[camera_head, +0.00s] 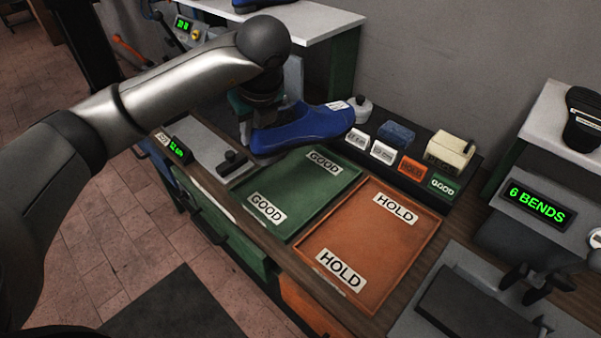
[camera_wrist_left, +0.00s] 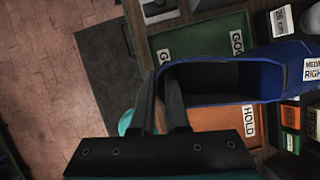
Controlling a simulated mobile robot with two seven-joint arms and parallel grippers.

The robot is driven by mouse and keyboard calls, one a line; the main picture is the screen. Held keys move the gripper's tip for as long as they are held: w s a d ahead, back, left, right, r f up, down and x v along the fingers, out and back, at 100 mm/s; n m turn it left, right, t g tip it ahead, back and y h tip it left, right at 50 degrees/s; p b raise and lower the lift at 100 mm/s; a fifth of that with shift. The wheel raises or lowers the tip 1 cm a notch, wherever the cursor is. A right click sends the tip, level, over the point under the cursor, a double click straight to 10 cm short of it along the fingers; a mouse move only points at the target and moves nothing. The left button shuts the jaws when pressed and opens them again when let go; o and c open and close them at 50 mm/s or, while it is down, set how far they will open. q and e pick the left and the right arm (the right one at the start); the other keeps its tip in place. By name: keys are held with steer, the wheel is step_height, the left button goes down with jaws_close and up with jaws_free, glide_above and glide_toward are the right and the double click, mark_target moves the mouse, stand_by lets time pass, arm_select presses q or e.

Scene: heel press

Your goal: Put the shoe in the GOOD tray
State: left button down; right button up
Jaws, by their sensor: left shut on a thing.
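A blue shoe (camera_head: 305,128) with a white label hangs at the back of the bench, near the far edge of the GOOD tray. My left gripper (camera_head: 246,128) is shut on its heel end, with the toe pointing right. In the left wrist view the fingers (camera_wrist_left: 166,92) straddle the heel rim of the shoe (camera_wrist_left: 268,82), and its dark opening faces the camera. The label partly reads "RIGHT". The green GOOD tray (camera_head: 318,190) is empty. In the head view the exact gap under the shoe is hard to tell. My right gripper is out of view.
An orange HOLD tray (camera_head: 372,240) lies right of the GOOD tray, empty. A dark rack (camera_head: 438,196) of stamps and blocks stands behind them. A grey plate with a black handle (camera_head: 232,160) is to the left. A display (camera_head: 537,205) reads "6 BENDS".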

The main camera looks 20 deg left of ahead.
arm_select(q)
steer(key=shift+w+a+r+n+g, duration=0.15)
steer(key=shift+w+r+n, duration=0.2)
steer(key=shift+n, duration=0.15)
steer(key=shift+w+a+r+n+g, duration=0.1)
steer(key=shift+w+r+n+g, duration=0.1)
steer(key=shift+r+n, duration=0.25)
steer(key=shift+f+b, duration=2.7)
steer(key=shift+f, duration=7.3)
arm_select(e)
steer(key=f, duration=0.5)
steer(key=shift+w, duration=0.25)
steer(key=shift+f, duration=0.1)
arm_select(q)
steer(key=c, duration=1.4)
jaws_free()
steer(key=shift+a+f, duration=0.1)
steer(key=shift+f, duration=0.05)
steer(key=o, duration=0.5)
